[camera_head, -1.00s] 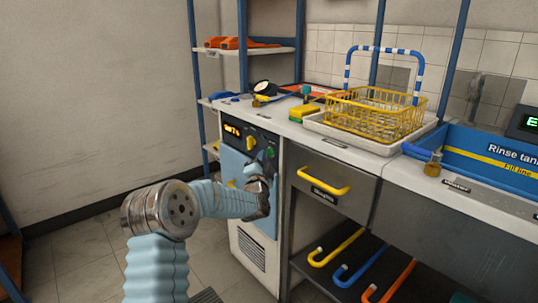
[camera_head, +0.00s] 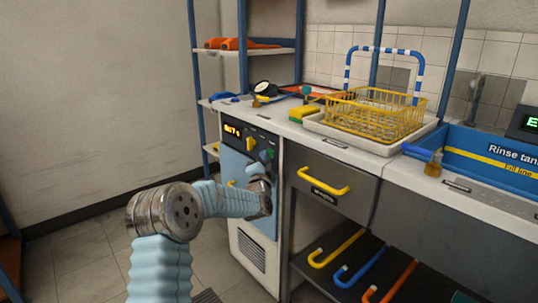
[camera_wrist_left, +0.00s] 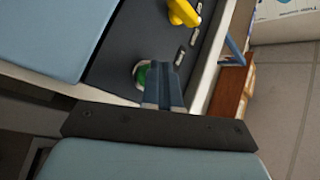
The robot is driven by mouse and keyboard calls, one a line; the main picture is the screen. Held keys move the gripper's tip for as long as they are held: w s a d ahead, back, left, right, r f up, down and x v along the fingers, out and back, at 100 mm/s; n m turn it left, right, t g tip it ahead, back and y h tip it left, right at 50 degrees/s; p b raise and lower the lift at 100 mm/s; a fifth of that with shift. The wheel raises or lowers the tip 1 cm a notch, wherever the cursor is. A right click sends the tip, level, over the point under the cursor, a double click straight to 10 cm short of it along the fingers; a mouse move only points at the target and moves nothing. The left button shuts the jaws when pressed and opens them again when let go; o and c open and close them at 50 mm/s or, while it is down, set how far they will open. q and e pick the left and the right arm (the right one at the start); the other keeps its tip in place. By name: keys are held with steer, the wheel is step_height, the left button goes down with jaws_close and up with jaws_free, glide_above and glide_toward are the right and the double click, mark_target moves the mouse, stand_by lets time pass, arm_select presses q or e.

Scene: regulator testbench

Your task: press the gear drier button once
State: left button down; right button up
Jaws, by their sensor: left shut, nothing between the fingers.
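The gear drier (camera_head: 238,165) is the cabinet with a pale blue door at the left end of the bench. Its dark control panel has a lit display (camera_head: 232,131), a yellow knob (camera_head: 250,144) and a green button (camera_head: 270,154). My left gripper (camera_head: 265,168) is at the panel's right side, close to the green button. In the left wrist view, the shut, empty fingers (camera_wrist_left: 163,82) point at the panel and partly cover the green button (camera_wrist_left: 141,74). I cannot tell whether they touch it. My right gripper is out of view.
A drawer with a yellow handle (camera_head: 324,183) is right of the drier. A yellow basket (camera_head: 375,115) stands in a white tray on the bench. A blue rinse tank (camera_head: 490,152) is further right. Open floor lies left of the drier.

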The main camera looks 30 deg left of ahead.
arm_select(q)
steer(key=shift+w+d, duration=0.1)
steer(key=shift+w, duration=0.05)
stand_by(0.5)
steer(key=shift+s+a+b, duration=0.35)
steer(key=shift+s+b, duration=0.3)
steer(key=shift+s, duration=0.15)
steer(key=s+b, duration=0.1)
steer(key=s+a+b, duration=0.1)
steer(key=s, duration=0.1)
steer(key=s+a+b, duration=0.1)
steer(key=shift+s, duration=0.35)
